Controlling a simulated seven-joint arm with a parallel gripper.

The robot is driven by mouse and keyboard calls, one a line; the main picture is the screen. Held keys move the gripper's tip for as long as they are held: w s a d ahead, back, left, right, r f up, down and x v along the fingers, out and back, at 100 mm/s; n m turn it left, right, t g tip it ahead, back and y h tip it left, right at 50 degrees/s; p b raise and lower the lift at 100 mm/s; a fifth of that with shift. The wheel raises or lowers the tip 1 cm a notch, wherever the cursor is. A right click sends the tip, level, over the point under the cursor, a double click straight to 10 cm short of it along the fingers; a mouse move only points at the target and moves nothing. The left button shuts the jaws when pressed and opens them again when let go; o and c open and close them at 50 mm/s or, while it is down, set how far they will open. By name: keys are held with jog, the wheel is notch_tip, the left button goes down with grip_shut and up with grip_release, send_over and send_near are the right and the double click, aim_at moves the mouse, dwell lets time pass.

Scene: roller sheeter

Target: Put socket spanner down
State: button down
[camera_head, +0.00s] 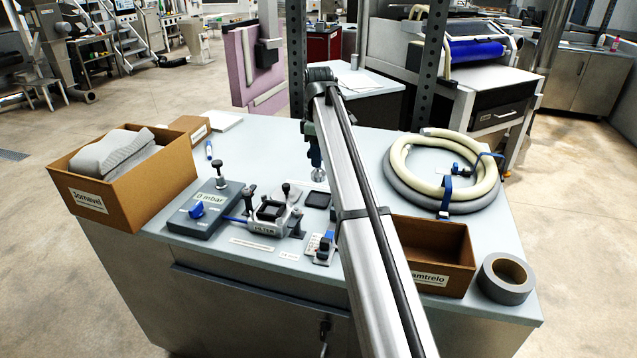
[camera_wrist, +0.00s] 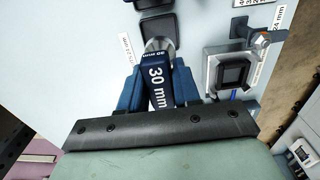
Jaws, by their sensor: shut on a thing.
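The socket spanner (camera_wrist: 157,84) has a dark blue handle marked "30 mm" and a metal socket end. In the wrist view my gripper (camera_wrist: 158,88) is shut on its handle, with a blue finger on each side. In the head view my gripper (camera_head: 314,152) is over the back middle of the bench, partly hidden by my arm. The spanner's metal end (camera_head: 318,173) points down there, close to the bench top. I cannot tell whether it touches. Black square pads (camera_wrist: 157,28) lie just beyond the socket in the wrist view.
A grey control box (camera_head: 205,208) and a filter fixture (camera_head: 270,214) stand left of my arm. A cardboard box (camera_head: 175,185) holds grey cloth. A coiled hose (camera_head: 398,178), an open brown box (camera_head: 462,262) and a tape roll (camera_head: 507,278) lie to the right.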

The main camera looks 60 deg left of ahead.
aim_at(319, 170)
jog(key=shift+f, duration=3.6)
jog(key=shift+f, duration=0.1)
jog(key=c, duration=0.8)
grip_release()
notch_tip(319, 170, up, 12)
jog(key=shift+r, duration=0.1)
